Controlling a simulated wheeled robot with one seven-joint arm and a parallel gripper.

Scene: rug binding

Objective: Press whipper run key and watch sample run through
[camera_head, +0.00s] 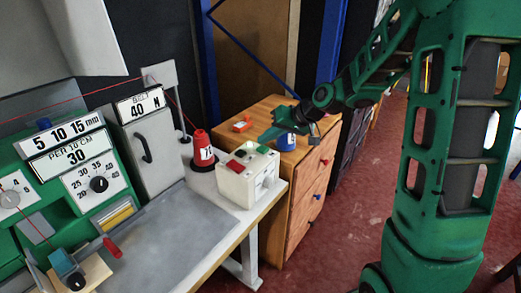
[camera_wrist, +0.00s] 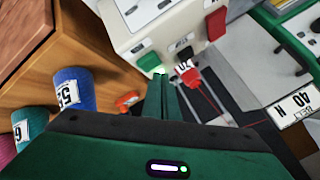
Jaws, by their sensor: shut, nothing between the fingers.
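The whipper is a white box (camera_head: 248,182) on the bench's right end. The wrist view shows the green key (camera_wrist: 149,62), the dark key (camera_wrist: 184,53) and the red key (camera_wrist: 215,24) along one face. Key labels are too small to read; the green one looks like the run key. My gripper (camera_head: 268,135) is shut and empty, above and behind the box. In the wrist view its fingertips (camera_wrist: 160,74) appear just beside the green key; contact cannot be told. No sample is clearly visible.
A red thread cone (camera_head: 203,150) stands left of the box, with red thread above it. A wooden drawer cabinet (camera_head: 305,195) stands behind right, holding a blue cone (camera_wrist: 75,92), a teal cone (camera_wrist: 30,122) and a small orange item (camera_head: 241,126).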

